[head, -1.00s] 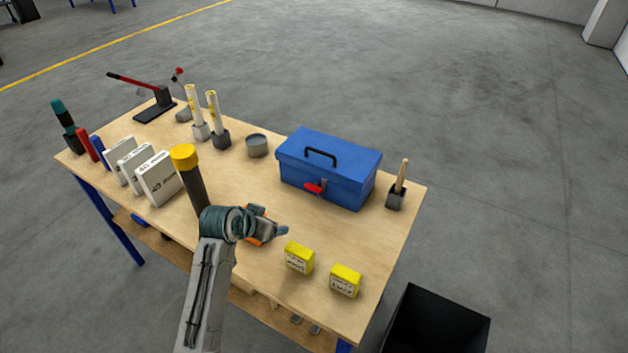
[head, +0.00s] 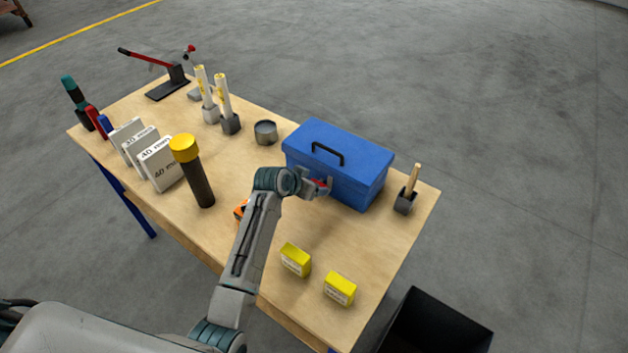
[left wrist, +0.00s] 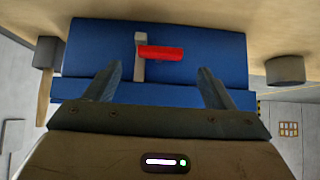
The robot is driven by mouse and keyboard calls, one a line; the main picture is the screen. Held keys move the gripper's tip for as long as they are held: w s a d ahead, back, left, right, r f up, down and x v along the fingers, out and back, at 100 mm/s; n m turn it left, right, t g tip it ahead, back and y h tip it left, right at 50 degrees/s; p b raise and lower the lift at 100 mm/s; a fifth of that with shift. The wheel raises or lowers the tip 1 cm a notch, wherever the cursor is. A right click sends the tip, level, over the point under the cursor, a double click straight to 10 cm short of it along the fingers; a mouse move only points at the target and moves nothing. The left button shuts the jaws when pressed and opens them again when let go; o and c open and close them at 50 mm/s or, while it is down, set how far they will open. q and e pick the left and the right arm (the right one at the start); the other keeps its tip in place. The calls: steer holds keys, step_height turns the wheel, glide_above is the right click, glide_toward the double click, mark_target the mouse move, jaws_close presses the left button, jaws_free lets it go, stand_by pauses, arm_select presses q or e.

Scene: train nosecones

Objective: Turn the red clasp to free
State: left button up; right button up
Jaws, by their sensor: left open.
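The blue toolbox (head: 345,160) with a black handle stands shut on the wooden workbench (head: 240,165). The red clasp (head: 322,188) is on its front, partly hidden by my left gripper (head: 318,188). In the left wrist view the red clasp (left wrist: 160,53) lies crosswise over a grey latch strip (left wrist: 140,62) on the blue toolbox (left wrist: 205,60). My left gripper (left wrist: 157,88) is open, one finger on each side, facing the clasp. The clasp shows beyond the fingertips, not gripped. My right gripper is not in view.
Two yellow boxes (head: 295,260) (head: 340,288) stand near the bench's front edge. A dark holder with a wooden handle (head: 405,201) is right of the toolbox, a round tin (head: 265,132) left. A dark cylinder with yellow cap (head: 195,172) stands left of my arm.

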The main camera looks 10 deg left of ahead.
arm_select(q)
steer(key=x, duration=0.3)
steer(key=shift+w+d+f+p, duration=0.1)
steer(key=shift+w+f+p, duration=0.1)
steer(key=shift+p, duration=0.15)
steer(key=shift+w+f, duration=0.1)
steer(key=c, duration=1)
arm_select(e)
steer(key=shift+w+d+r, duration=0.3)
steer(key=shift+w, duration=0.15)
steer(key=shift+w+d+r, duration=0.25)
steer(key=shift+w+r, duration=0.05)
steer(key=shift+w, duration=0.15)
